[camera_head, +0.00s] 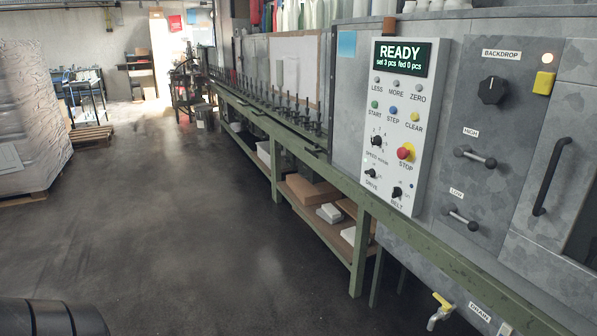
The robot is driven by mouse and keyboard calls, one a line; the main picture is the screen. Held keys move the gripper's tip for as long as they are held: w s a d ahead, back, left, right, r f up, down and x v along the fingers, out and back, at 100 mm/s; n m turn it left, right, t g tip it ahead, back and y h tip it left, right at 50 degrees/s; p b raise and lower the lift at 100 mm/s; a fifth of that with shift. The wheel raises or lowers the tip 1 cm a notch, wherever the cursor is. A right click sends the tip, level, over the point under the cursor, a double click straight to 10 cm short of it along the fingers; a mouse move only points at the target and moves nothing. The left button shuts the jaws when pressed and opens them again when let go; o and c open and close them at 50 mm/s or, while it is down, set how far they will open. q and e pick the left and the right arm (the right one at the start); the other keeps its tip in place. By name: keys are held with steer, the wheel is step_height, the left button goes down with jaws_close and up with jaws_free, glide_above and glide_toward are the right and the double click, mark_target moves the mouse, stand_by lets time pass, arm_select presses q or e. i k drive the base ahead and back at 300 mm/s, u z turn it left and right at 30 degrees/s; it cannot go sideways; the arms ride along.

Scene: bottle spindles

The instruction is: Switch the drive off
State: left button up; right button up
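The drive switch (371,174) is a small black knob at the lower left of the white control panel (426,120), above the label DRIVE. Its pointer is too small for me to read its setting. The display (401,59) reads READY, set 3 pcs, fed 0 pcs. The speed knob (377,141) is above the drive switch, and the belt knob (397,192) is to its lower right. The red stop button (405,152) is to its upper right. Neither of my grippers is in view.
A green-framed conveyor line (360,240) with several upright spindles runs back to the left. Handles (474,157) and a drain tap (440,310) stick out at the right. The floor (190,220) at centre left is clear. A wrapped pallet load (30,115) stands at far left.

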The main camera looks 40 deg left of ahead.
mark_target(371, 173)
steer(key=u, duration=0.85)
steer(key=i, duration=2.2)
steer(key=z, duration=0.55)
